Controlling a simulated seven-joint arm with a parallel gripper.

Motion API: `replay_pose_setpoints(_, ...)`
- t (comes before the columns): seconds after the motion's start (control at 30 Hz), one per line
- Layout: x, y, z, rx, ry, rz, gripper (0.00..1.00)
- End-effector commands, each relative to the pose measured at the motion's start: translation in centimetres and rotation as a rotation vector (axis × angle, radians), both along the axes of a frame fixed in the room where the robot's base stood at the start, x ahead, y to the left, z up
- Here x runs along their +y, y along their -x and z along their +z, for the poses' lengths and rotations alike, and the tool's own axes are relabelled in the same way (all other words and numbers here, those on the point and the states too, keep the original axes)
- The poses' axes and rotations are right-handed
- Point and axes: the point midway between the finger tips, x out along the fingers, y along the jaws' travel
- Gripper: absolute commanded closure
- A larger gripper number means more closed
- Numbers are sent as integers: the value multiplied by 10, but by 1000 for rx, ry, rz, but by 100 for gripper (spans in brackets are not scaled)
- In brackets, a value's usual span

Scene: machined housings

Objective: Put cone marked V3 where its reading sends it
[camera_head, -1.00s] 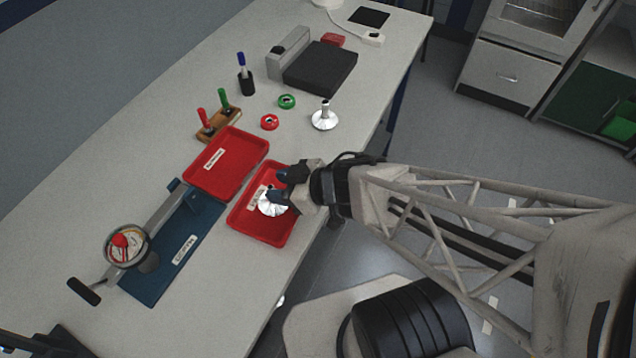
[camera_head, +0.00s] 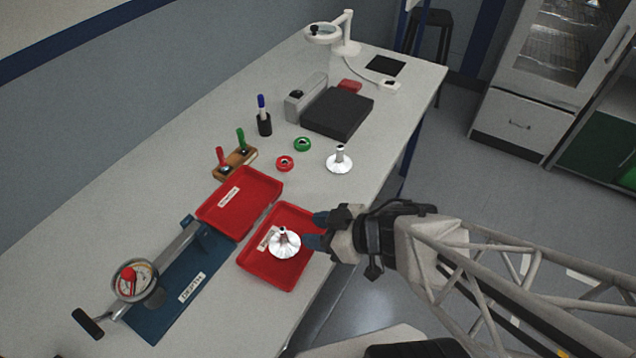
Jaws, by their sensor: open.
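A shiny metal cone (camera_head: 285,243) with a short stem on top stands in the nearer red tray (camera_head: 262,271). A second metal cone (camera_head: 340,160) stands on the bare table behind it, stem up. I cannot read a V3 mark on either. My gripper (camera_head: 317,231) is open and empty, its dark blue fingertips just right of the cone in the tray, apart from it. A blue gauge stand (camera_head: 180,282) labelled DEPTH carries a round dial (camera_head: 140,281); its reading is too small to tell. Another red tray (camera_head: 250,211) with an unreadable label lies beside the first.
A red ring (camera_head: 285,163) and a green ring (camera_head: 302,144) lie behind the trays. A wooden block (camera_head: 236,163) holds red and green pens. A pen cup (camera_head: 264,124), a black plate (camera_head: 340,113) and a magnifier lamp (camera_head: 347,38) stand farther back.

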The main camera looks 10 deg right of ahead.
Motion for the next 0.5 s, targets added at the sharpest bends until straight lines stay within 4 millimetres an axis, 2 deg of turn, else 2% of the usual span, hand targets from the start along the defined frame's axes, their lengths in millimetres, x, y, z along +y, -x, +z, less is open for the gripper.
replay_pose_setpoints(0.5, -17, 13, 11, 0, 0, 0, 59)
